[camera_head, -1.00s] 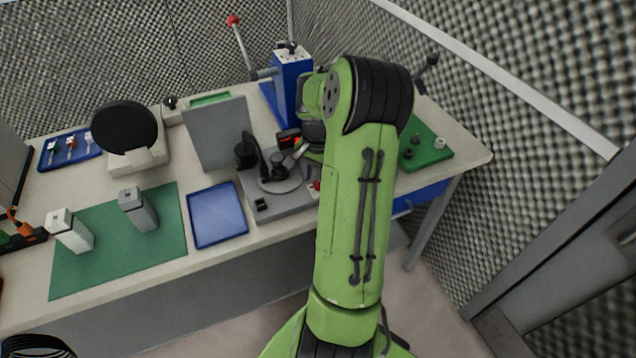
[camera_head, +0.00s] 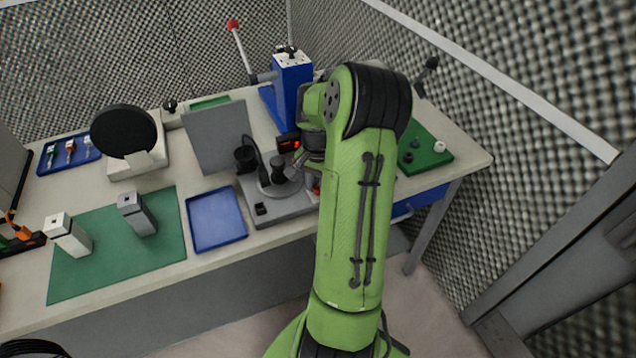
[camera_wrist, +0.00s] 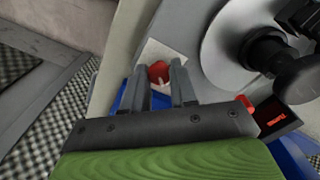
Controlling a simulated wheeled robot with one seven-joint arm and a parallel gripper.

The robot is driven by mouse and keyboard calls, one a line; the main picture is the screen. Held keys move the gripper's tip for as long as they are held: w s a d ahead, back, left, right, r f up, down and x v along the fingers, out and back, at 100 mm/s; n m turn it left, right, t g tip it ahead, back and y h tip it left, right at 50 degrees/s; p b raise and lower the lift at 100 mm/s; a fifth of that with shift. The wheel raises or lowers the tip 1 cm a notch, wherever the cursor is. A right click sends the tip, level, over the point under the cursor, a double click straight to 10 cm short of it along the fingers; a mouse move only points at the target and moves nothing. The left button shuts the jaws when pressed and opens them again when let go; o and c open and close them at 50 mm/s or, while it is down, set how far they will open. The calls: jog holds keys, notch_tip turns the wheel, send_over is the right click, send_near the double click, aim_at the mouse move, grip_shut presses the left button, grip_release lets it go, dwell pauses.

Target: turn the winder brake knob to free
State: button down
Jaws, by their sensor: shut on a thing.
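The winder brake knob (camera_wrist: 159,73) is red with a light mark on it. It sits on a pale square plate (camera_wrist: 172,50) at the edge of the winder's grey base. My gripper (camera_wrist: 160,84) is shut on the knob, with one finger on each side of it. The winder (camera_head: 281,203) stands on the workbench, with a grey disc (camera_wrist: 235,60) and a dark hub.
A small box with a lit red display (camera_head: 289,143) stands just behind the winder. A blue press (camera_head: 291,85) is behind my arm. A blue tray (camera_head: 216,218) lies left of the winder, and a green board (camera_head: 428,153) lies to the right.

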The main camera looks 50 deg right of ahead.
jog(key=n+p, duration=0.1)
jog(key=n, duration=0.3)
jog(key=shift+r, duration=0.1)
jog(key=n, duration=0.4)
jog(key=shift+w+p, duration=0.1)
jog(key=shift+p, duration=0.25)
jog(key=n, duration=0.5)
jog(key=shift+n, duration=2.3)
jog(key=c, duration=0.9)
grip_release()
jog(key=shift+a, duration=0.1)
